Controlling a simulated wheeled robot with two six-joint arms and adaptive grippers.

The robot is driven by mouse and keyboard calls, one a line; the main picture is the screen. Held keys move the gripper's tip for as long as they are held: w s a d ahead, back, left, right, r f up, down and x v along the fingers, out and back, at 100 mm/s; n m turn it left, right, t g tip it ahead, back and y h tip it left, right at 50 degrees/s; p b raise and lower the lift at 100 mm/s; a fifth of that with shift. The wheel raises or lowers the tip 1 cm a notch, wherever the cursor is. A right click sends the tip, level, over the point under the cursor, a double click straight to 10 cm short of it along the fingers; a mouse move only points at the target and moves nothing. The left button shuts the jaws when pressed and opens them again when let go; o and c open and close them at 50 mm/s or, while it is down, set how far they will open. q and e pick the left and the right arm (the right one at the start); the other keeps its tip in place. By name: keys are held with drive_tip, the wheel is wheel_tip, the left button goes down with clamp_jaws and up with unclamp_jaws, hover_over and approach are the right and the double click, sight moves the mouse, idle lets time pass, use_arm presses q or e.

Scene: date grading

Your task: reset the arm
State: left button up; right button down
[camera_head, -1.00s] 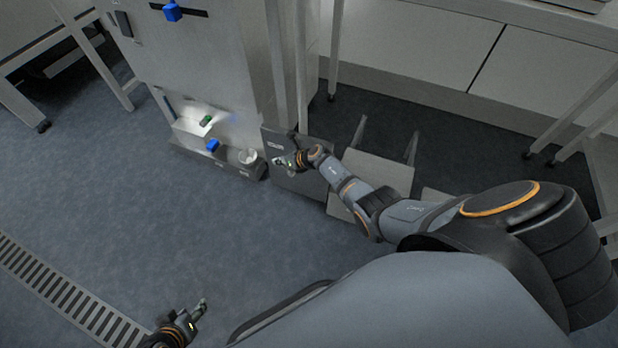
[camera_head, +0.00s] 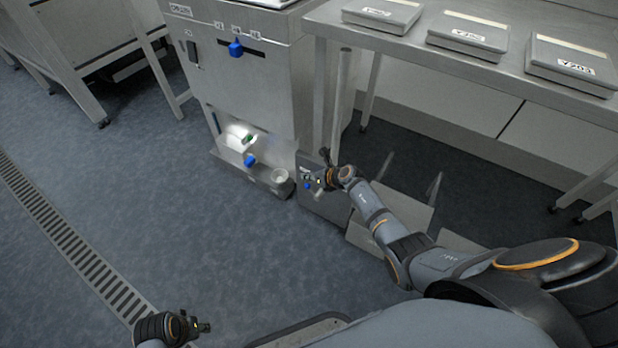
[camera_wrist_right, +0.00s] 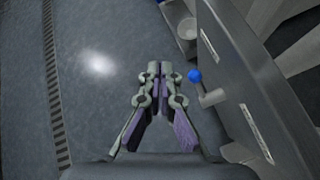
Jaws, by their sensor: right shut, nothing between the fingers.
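My right arm reaches forward from the lower right in the head view. Its right gripper (camera_head: 310,181) is beside the grey machine's lower right side, above a grey panel. In the right wrist view the right gripper (camera_wrist_right: 160,72) is shut, its fingers together with nothing between them. A lever with a blue ball knob (camera_wrist_right: 194,75) lies just right of the fingertips there, apart from them as far as I can tell. My left gripper (camera_head: 205,327) is low at the bottom left of the head view, over the floor; its fingers are too small to judge.
The grey machine (camera_head: 250,90) has a blue slider knob (camera_head: 236,48), a lit recess with a green item (camera_head: 248,139), a lower blue knob (camera_head: 250,160) and a white cup (camera_head: 281,177). A steel table (camera_head: 420,55) with labelled boxes stands right. The floor left is clear.

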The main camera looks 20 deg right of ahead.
use_arm(q)
drive_tip(key=shift+f, duration=0.3)
idle(0.4)
